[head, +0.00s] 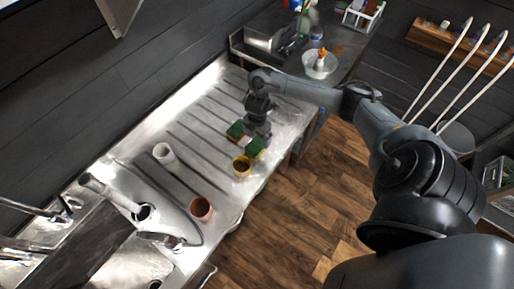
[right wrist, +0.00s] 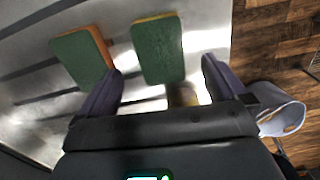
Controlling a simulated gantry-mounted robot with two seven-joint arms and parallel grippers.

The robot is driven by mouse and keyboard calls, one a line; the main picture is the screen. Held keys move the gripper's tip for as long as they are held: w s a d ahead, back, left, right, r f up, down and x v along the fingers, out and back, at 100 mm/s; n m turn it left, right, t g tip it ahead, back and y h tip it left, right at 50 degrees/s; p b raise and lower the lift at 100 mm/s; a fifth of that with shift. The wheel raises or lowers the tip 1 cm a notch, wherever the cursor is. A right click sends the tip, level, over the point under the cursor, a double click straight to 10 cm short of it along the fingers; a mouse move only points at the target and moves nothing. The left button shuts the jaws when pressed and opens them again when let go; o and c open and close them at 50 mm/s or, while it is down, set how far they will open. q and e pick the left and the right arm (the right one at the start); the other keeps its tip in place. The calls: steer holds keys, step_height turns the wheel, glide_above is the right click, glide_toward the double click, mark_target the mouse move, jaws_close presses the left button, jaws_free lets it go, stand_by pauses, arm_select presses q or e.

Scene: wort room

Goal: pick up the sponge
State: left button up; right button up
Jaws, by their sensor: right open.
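Two green sponges lie on the ribbed metal drainboard. In the head view one sponge (head: 236,130) is left of my right gripper (head: 256,128) and the other sponge (head: 255,146) is just below it. In the right wrist view one sponge with an orange side (right wrist: 82,57) is at the left, beyond the left finger. The other sponge (right wrist: 158,50), with a yellowish edge, lies ahead between the open fingers. My right gripper (right wrist: 162,70) is open, with nothing seen held. Whether it touches a sponge cannot be told. My left gripper is not in view.
A yellow cup (head: 241,168) stands close below the sponges. A white cup (head: 165,155) and a terracotta cup (head: 201,208) stand nearer the sink (head: 130,268). A white bowl (head: 320,65) is behind my gripper. Bare drainboard (head: 205,122) lies to the left.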

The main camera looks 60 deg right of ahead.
mark_target(257, 144)
steer(key=shift+a+f, duration=0.1)
steer(key=shift+f, duration=2.85)
steer(key=c, duration=1.1)
steer(key=shift+o, duration=0.2)
steer(key=shift+r, duration=0.15)
steer(key=shift+r, duration=0.6)
step_height(257, 144, up, 3)
steer(key=shift+f, duration=0.15)
steer(key=shift+c, duration=0.6)
steer(key=s+d+r+b, duration=0.1)
steer(key=s+d+r, duration=0.5)
steer(key=d, duration=0.3)
steer(key=shift+s+r, duration=0.4)
steer(key=shift+s, duration=0.25)
